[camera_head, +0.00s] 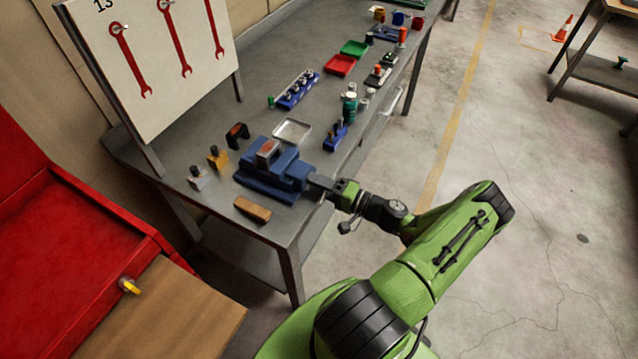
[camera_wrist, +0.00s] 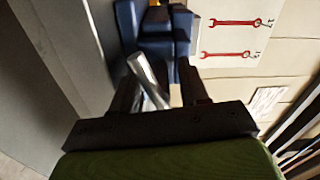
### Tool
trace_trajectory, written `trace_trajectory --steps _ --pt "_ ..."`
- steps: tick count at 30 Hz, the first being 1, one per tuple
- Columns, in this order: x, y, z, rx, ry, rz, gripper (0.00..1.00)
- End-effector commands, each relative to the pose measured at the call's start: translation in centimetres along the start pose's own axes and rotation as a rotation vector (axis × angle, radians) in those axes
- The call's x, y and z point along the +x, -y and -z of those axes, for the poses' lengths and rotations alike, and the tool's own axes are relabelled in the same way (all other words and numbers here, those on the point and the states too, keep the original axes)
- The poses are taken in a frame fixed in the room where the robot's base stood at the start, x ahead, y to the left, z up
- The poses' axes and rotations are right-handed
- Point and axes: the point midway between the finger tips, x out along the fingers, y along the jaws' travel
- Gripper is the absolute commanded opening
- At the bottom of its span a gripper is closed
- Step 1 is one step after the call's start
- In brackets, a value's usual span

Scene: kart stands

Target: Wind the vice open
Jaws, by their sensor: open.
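The blue vice (camera_head: 270,187) stands on the grey workbench near its front corner. A grey block with a reddish top (camera_head: 267,151) shows at its upper part; I cannot tell whether the jaws grip it. The vice's blue body also shows at the top of the wrist view (camera_wrist: 127,25). A silver bar, seemingly the vice handle (camera_wrist: 147,80), lies tilted between my fingers. My gripper (camera_head: 318,187) is open at the vice's right end, with its two fingers (camera_wrist: 157,92) on either side of the bar. Contact with the bar cannot be made out.
A wooden block (camera_head: 252,209) lies in front of the vice. A silver tray (camera_head: 292,132) and a blue holder (camera_head: 336,137) stand behind it. The wrench board (camera_head: 155,60) rises at the left. A red cabinet (camera_head: 60,240) is at lower left.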

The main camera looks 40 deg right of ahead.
Motion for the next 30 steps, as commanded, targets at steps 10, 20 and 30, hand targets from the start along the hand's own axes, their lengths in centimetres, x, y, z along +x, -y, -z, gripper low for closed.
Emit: trace_trajectory --steps 10,20,30 --pt "0.01 -0.03 0.02 0.000 0.000 0.000 0.23" --pt "-0.01 -0.07 0.00 0.015 0.000 -0.001 0.00" --pt "0.02 -0.09 0.02 0.333 -0.001 0.000 0.00"
